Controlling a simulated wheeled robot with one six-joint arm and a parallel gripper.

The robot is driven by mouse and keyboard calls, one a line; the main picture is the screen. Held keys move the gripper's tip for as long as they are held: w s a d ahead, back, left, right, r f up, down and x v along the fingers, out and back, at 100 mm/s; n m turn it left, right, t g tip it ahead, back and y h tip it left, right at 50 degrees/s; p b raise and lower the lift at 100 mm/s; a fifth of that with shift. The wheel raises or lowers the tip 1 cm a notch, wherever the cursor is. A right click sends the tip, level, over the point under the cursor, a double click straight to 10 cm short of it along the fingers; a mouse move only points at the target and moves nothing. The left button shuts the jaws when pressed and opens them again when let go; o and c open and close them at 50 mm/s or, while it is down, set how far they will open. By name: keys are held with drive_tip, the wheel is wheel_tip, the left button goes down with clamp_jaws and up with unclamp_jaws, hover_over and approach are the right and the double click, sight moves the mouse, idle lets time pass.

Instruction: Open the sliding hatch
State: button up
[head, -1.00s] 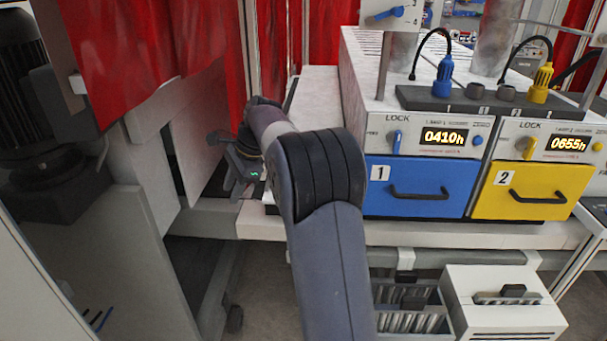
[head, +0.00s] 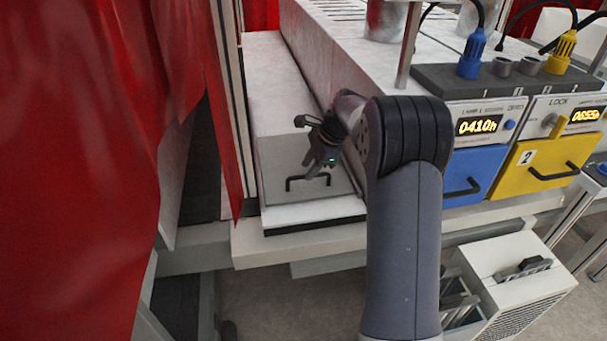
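A pale grey front panel (head: 278,168) with a black bar handle (head: 307,182) closes the end of a long white housing, left of the blue drawer. It is the only part in view that looks like the sliding hatch, and no opening shows in it. My gripper (head: 306,147) is in front of the panel, just above the handle in the picture. Its two dark fingers are spread, with nothing seen between them. Whether a finger touches the panel or handle cannot be told.
Red curtains (head: 90,150) hang close on the left. A pale ledge (head: 310,215) runs below the panel. The blue drawer (head: 475,170) and yellow drawer (head: 540,165) are to the right. A white box (head: 520,280) stands below them.

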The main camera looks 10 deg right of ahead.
drive_tip(key=shift+x, duration=1.2)
drive_tip(key=shift+c, duration=0.5)
clamp_jaws()
